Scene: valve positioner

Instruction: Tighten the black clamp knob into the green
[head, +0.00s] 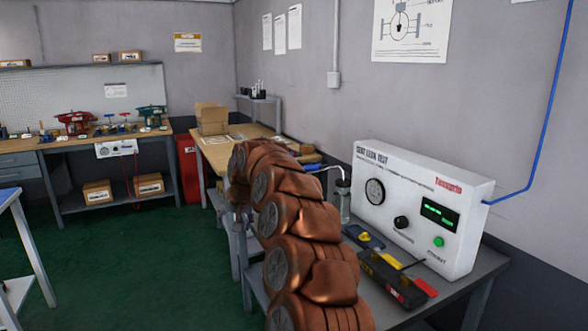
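A white test box (425,200) labelled as a leak test stands on the grey bench at the right. Its front has a round gauge (375,191), a black knob (401,222), a lit green display (439,214) and a green button (438,241). I cannot tell whether this black knob is the clamp knob; no other clamp knob is clear. My copper-coloured segmented arm arches up through the middle and bends down on its far side. My gripper is hidden behind the arm's own links, so its fingers and anything in them are not seen.
On the grey bench (470,283), a black-and-yellow device (363,237) and a long dark tool with red ends (393,280) lie before the box. A clear cylinder (340,201) stands left of it. Open green floor (130,260) lies left of my arm.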

